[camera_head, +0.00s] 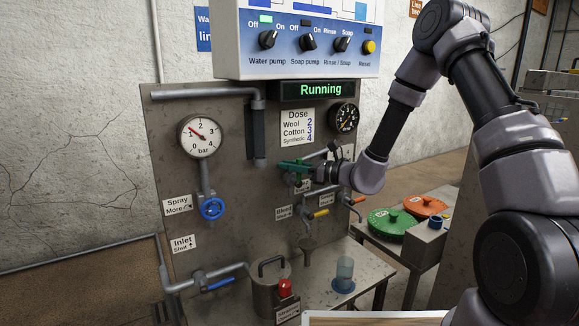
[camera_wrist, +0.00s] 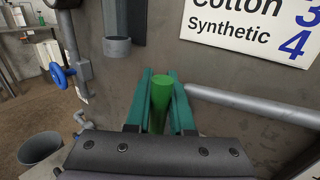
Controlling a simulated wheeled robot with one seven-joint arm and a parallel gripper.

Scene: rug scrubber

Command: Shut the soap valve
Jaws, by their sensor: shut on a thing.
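My gripper (camera_head: 286,166) has teal fingers and reaches in from the right to the grey panel. In the wrist view, the fingers (camera_wrist: 159,85) are closed around a green valve handle (camera_wrist: 160,98). The handle stands between them, with a grey pipe running off to its right. In the head view the handle is mostly hidden by the fingers. A small label (camera_head: 303,186) below the gripper is partly covered, so I cannot read it in full. The display (camera_head: 313,90) reads "Running". The soap pump switch (camera_head: 303,41) is on the control box above.
A pressure gauge (camera_head: 200,136) and a blue spray wheel (camera_head: 211,208) are to the left. A yellow-handled valve (camera_head: 318,213) and a red-handled valve (camera_head: 357,201) sit below right.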

